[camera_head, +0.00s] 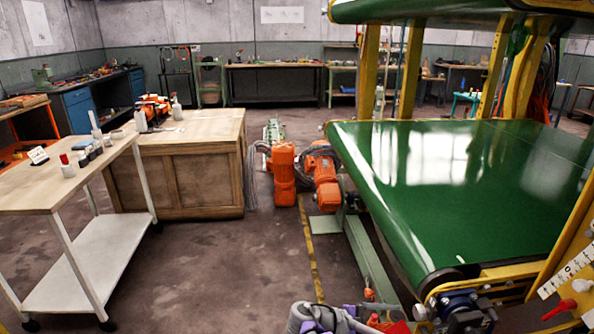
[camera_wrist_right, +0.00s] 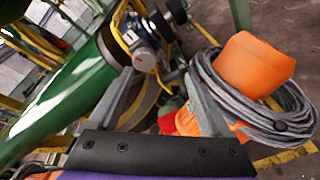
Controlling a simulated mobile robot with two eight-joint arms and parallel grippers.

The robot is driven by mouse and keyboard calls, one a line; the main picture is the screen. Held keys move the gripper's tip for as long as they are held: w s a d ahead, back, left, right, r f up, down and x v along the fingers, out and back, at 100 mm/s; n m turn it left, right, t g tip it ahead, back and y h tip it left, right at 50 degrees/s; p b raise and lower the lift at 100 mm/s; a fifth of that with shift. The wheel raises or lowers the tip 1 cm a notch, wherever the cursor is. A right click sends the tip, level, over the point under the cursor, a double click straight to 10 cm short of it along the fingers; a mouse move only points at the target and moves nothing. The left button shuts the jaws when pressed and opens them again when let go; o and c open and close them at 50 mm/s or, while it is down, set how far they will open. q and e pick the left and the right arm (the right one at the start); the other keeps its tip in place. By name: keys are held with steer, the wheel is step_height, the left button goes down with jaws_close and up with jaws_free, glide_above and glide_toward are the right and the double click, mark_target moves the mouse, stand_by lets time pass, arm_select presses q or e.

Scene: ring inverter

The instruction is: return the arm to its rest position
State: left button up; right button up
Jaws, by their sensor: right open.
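My right gripper (camera_wrist_right: 160,78) shows in the right wrist view as two grey fingers rising from a dark bar. The fingers are spread apart with nothing held between them. Beyond and between the fingers are the green belt machine's roller end and a blue-grey motor (camera_wrist_right: 145,58). An orange motor-like part (camera_wrist_right: 252,66) with a coil of grey cable (camera_wrist_right: 290,112) lies beyond the right finger; I cannot tell whether they touch. In the head view, grey and purple parts show at the bottom edge, but I cannot make out a gripper there. My left gripper is out of view.
The green conveyor (camera_head: 450,180) with yellow frame fills the head view's right. Orange motors (camera_head: 284,175) stand on the floor beside it. A wooden crate (camera_head: 180,175) and a wheeled table (camera_head: 60,190) stand left. Open floor (camera_head: 220,275) lies between.

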steer(key=s+d+m+y, duration=0.2)
steer(key=s+m+y, duration=0.2)
steer(key=s+y, duration=0.65)
steer(key=s+a+f+m+t+y, duration=0.2)
steer(key=s+a+m, duration=0.2)
steer(key=s, duration=0.5)
steer(key=s+a+f+m+t+y, duration=0.1)
steer(key=s+a+m+y, duration=0.25)
steer(key=s, duration=0.45)
arm_select(q)
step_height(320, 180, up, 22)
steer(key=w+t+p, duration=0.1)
steer(key=p, duration=1.8)
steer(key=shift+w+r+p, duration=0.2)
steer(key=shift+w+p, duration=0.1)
arm_select(e)
step_height(320, 180, up, 21)
steer(key=w, duration=0.1)
steer(key=shift+w+a+r+t+h, duration=0.15)
steer(key=shift+w+a+t+h, duration=0.15)
steer(key=shift+w+t+h, duration=0.1)
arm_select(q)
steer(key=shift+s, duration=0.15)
arm_select(e)
steer(key=shift+s+n, duration=0.15)
steer(key=shift+n, duration=0.1)
